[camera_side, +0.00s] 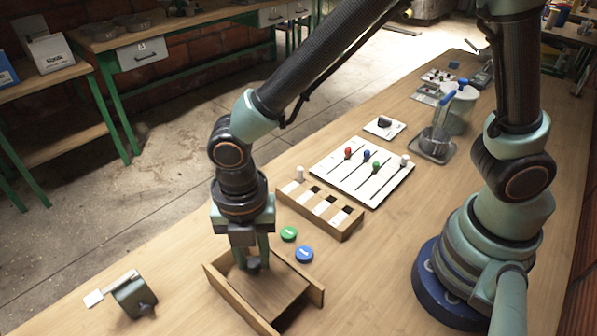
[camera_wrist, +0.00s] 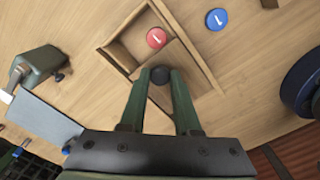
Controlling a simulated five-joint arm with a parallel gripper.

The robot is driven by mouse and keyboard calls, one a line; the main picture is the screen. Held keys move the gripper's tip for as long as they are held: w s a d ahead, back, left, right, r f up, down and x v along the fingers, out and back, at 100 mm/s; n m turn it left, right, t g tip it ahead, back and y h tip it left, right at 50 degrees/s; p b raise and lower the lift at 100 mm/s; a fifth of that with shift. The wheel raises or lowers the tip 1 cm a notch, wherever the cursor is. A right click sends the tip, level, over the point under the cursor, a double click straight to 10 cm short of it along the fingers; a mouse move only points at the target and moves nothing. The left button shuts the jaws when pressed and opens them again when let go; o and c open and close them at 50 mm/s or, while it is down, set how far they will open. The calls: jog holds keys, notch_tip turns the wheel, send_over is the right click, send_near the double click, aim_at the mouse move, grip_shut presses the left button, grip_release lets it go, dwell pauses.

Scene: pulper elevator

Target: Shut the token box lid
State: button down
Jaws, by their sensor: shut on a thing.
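The token box (camera_side: 234,304) is a low wooden tray at the front of the bench. Its wooden lid (camera_side: 268,289) lies within the walls and covers part of it, leaving an open part. In the wrist view, a red token (camera_wrist: 156,38) lies in the open part of the box (camera_wrist: 113,50). My gripper (camera_side: 252,262) is over the box, shut on the dark round lid knob (camera_wrist: 160,75), which shows between the fingertips. The red token cannot be made out in the side view.
A green token (camera_side: 288,233) and a blue token (camera_side: 304,254) lie on the bench beside the box. A slotted wooden rack (camera_side: 345,228) and a slider board (camera_side: 388,183) stand behind. A dark green device (camera_side: 134,297) sits left, with clear bench between.

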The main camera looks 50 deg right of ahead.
jog(key=w, duration=0.6)
jog(key=shift+w, duration=0.2)
jog(key=c, duration=0.6)
grip_release()
jog(key=shift+s, duration=0.1)
notch_tip(320, 180, up, 12)
jog(key=shift+d+r, duration=0.1)
jog(key=shift+r, duration=0.05)
